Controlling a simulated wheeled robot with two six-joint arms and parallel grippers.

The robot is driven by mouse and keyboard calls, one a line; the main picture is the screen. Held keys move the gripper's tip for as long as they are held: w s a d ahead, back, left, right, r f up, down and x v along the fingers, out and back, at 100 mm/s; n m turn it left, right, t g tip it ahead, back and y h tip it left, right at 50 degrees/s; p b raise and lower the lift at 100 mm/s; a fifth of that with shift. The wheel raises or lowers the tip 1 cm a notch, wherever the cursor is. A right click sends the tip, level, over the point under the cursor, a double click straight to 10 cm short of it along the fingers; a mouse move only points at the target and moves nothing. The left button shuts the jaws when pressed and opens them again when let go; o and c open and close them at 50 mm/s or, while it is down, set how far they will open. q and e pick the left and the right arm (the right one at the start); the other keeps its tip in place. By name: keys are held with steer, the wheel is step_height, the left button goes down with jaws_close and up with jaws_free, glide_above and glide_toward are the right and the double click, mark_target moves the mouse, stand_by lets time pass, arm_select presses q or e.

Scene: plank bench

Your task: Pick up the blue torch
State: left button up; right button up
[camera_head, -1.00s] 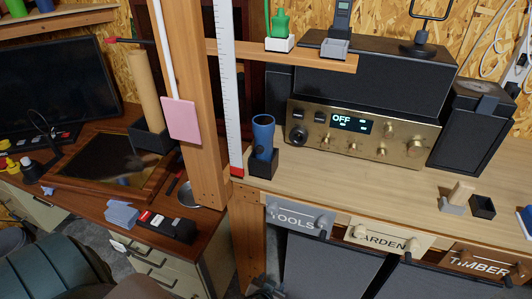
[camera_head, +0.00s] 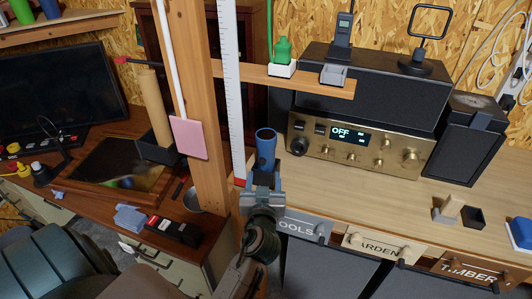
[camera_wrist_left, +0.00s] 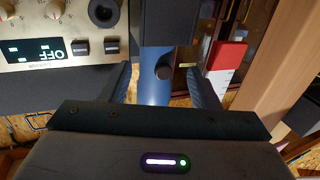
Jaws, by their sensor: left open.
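The blue torch (camera_head: 265,145) stands upright at the left end of the light wooden bench, its open round top showing in the head view. My left gripper (camera_head: 261,186) is in front of it and covers its lower part and most of its black holder. In the left wrist view the picture is upside down. The torch (camera_wrist_left: 154,91) lies between the two spread fingers of my left gripper (camera_wrist_left: 161,74), with its black holder (camera_wrist_left: 168,22) beyond. The jaws are open. I cannot tell whether a finger touches the torch. My right gripper is not in view.
A wooden post (camera_head: 201,110) and a white ruler (camera_head: 234,90) with a red end stand close left of the torch. A brass radio (camera_head: 350,142) reading OFF is behind to the right. A wooden shelf (camera_head: 310,82) passes above. The bench front centre is clear.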

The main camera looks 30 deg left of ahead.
mark_target(266, 164)
arm_select(q)
steer(key=shift+w+a, duration=0.25)
steer(key=shift+w, duration=0.1)
steer(key=p+x, duration=0.1)
steer(key=x, duration=0.1)
steer(key=p+x, duration=0.2)
steer(key=shift+w+d+r+p, duration=0.1)
steer(key=shift+w+r+p, duration=0.2)
steer(key=shift+r, duration=0.1)
steer(key=shift+w+a+f, duration=0.25)
steer(key=shift+w+a, duration=0.05)
steer(key=shift+w, duration=0.1)
steer(key=shift+s+d, duration=0.1)
steer(key=shift+c, duration=1.4)
steer(key=c, duration=0.7)
steer(key=shift+o, duration=0.2)
steer(key=shift+r, duration=0.1)
